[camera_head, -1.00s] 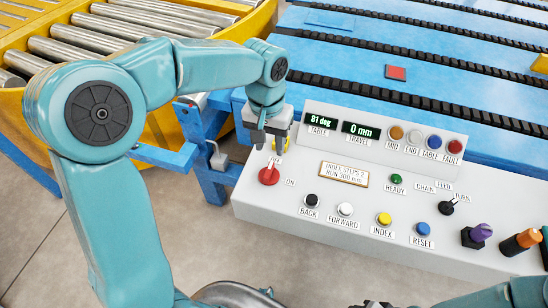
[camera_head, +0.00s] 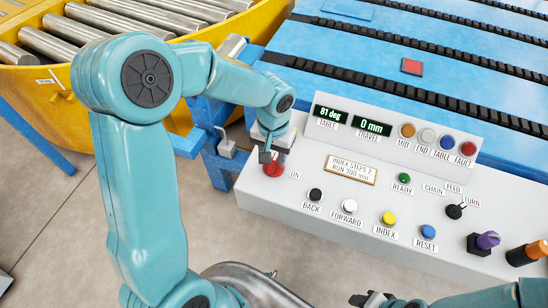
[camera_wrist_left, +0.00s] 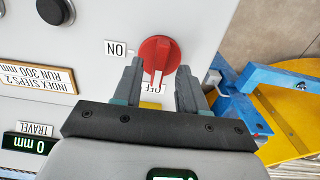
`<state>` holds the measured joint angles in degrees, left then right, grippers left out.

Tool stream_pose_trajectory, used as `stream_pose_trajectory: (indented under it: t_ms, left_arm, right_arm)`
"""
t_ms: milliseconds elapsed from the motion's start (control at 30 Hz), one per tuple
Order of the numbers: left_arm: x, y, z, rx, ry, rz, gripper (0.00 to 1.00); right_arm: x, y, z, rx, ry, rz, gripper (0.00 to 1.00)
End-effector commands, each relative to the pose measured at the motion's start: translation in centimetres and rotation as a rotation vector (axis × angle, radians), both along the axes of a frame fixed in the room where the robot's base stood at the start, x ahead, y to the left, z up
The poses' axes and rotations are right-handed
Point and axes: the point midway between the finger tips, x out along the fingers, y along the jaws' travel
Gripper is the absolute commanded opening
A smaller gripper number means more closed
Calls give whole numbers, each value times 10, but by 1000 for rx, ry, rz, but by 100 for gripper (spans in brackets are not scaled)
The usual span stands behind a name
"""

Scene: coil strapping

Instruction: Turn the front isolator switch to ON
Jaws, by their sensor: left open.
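The isolator switch is a red round knob (camera_head: 273,168) at the left end of the white control panel (camera_head: 330,255). In the left wrist view the red knob (camera_wrist_left: 159,55) has a raised grip bar that lines up with the OFF label (camera_wrist_left: 153,88); the ON label (camera_wrist_left: 116,48) is to its left. My left gripper (camera_head: 274,157) is open at the knob, partly covering it in the head view. In the left wrist view its two fingers (camera_wrist_left: 160,80) stand on either side of the bar's lower end, with gaps showing. My right gripper (camera_head: 370,299) shows only partly at the bottom edge.
The panel carries several buttons, including black BACK (camera_head: 315,194) and white FORWARD (camera_head: 349,206), plus a black selector (camera_head: 455,211). Two green displays (camera_head: 350,120) rise behind the knob. A blue conveyor (camera_head: 420,60) and yellow roller table (camera_head: 60,95) lie beyond.

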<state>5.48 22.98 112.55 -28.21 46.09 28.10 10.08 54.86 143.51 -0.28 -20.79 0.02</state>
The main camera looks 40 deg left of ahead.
Motion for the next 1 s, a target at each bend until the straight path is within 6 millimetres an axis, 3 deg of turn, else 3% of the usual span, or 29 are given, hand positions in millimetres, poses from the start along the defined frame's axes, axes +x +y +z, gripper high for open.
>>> stream_pose_trajectory:
  t_ms: [200,500,633,1000]
  left_arm:
    - [2,0,-22,1,1,0,42]
    - [3,0,-24,1,0,0,42]
    - [3,0,-24,0,0,0,0]
    - [3,0,-24,0,-1,-32,0]
  right_arm:
    - [0,0,0,0,0,0,43]
    - [0,0,0,0,0,0,43]
    - [0,0,0,0,0,0,43]
    - [0,0,-1,0,0,0,43]
